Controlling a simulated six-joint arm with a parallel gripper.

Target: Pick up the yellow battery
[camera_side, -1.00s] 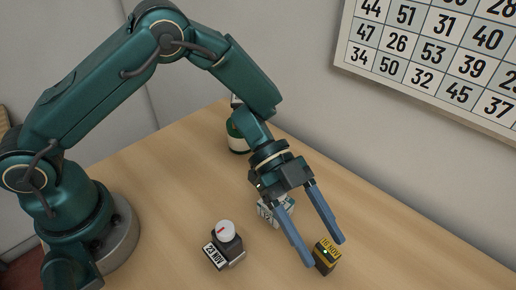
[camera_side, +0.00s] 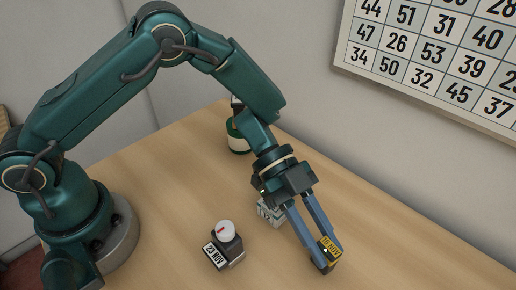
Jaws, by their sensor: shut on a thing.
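The yellow battery (camera_side: 330,245) is a small black block with a yellow top bearing dark lettering. It is at the lower right of the side view, on or just above the wooden counter; I cannot tell which. My gripper (camera_side: 326,256) points down at it with two blue-grey fingers. The fingers are shut on the battery, one on each side, and hide parts of its sides.
A dark stamp-like block with a white knob (camera_side: 225,229) and a "23 NOV" label stands left of my gripper. A white printed block (camera_side: 270,211) sits partly hidden behind the gripper. A green and white bottle (camera_side: 237,137) stands farther back. The counter's right side (camera_side: 420,255) is clear.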

